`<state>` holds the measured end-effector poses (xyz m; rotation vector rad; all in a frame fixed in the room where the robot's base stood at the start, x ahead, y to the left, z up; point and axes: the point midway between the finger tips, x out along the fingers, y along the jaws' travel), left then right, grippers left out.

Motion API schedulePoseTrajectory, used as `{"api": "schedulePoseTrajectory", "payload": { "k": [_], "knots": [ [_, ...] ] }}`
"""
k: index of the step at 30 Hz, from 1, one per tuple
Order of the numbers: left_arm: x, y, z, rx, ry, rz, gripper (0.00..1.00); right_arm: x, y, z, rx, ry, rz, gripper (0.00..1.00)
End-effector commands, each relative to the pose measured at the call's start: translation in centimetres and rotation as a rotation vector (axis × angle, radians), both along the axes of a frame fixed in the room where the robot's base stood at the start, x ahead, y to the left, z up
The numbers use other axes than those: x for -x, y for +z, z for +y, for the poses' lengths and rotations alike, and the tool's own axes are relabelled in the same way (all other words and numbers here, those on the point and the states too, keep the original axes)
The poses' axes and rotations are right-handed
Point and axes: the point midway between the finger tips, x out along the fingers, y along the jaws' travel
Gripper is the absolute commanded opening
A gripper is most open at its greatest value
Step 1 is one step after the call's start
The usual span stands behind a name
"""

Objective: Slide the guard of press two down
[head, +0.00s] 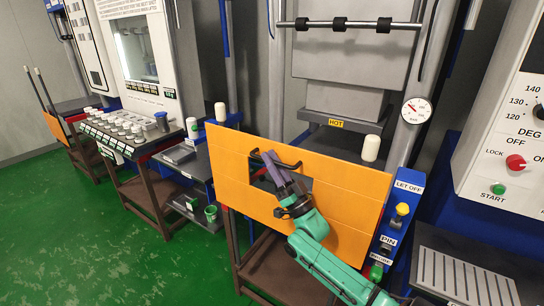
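The guard (228,160) is a wide orange panel across the front of the press in the middle of the head view. It has a dark opening and a black handle (256,157) near its centre. The guard's top edge is below the platen marked HOT. My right gripper (272,160) is at the handle, its purple-grey fingers overlapping it. Whether the fingers are closed on the handle is not clear. My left gripper is not in view. No number on the press is readable.
White-capped posts (371,148) stand behind the guard. A blue control box (397,215) with LET OFF and PIN labels stands at its right edge. A pressure gauge (416,110) is above. Another press stands left, with green floor (60,230) in front.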

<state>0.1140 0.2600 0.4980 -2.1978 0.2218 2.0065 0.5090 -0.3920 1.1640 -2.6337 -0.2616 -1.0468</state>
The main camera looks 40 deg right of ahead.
Motion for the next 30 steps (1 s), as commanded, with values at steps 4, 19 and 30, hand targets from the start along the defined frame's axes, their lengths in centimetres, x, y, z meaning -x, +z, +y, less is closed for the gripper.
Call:
{"api": "schedulePoseTrajectory", "payload": {
  "k": [4, 19, 30],
  "knots": [
    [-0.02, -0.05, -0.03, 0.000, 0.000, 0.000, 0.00, -0.04, -0.09, 0.00, 0.000, 0.000, 0.001, 0.26],
    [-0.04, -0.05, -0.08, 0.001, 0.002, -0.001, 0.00, -0.01, -0.10, 0.00, -0.001, 0.000, 0.001, 0.00],
    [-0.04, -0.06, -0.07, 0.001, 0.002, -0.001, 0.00, -0.01, -0.12, 0.01, -0.001, 0.000, 0.001, 0.00]
  ]
}}
